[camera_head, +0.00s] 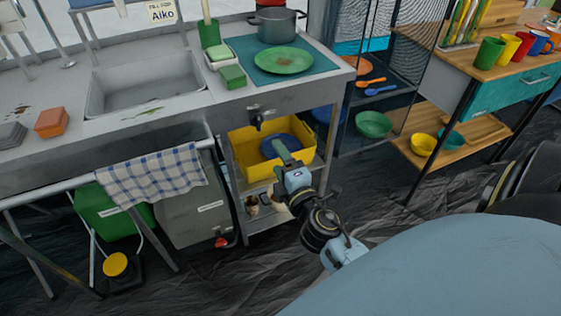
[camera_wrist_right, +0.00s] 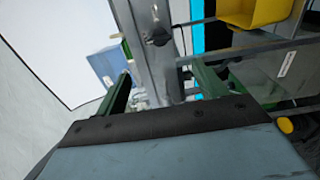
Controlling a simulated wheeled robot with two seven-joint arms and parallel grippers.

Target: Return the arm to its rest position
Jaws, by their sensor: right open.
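My right arm reaches forward from the lower middle of the head view. Its gripper (camera_head: 283,152) is in front of the yellow bin (camera_head: 242,152) under the counter, and a blue round dish (camera_head: 281,146) shows behind it. In the right wrist view the two green fingers of the right gripper (camera_wrist_right: 163,86) stand wide apart with nothing held between them. Whether the gripper touches the bin cannot be told. My left gripper is in neither view.
The metal counter (camera_head: 190,112) holds a sink (camera_head: 145,85), a green plate (camera_head: 284,60), a pot and sponges. A checked towel (camera_head: 150,175) hangs on the front rail. A wooden shelf unit (camera_head: 470,140) stands at right. Dark floor (camera_head: 390,205) is clear between them.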

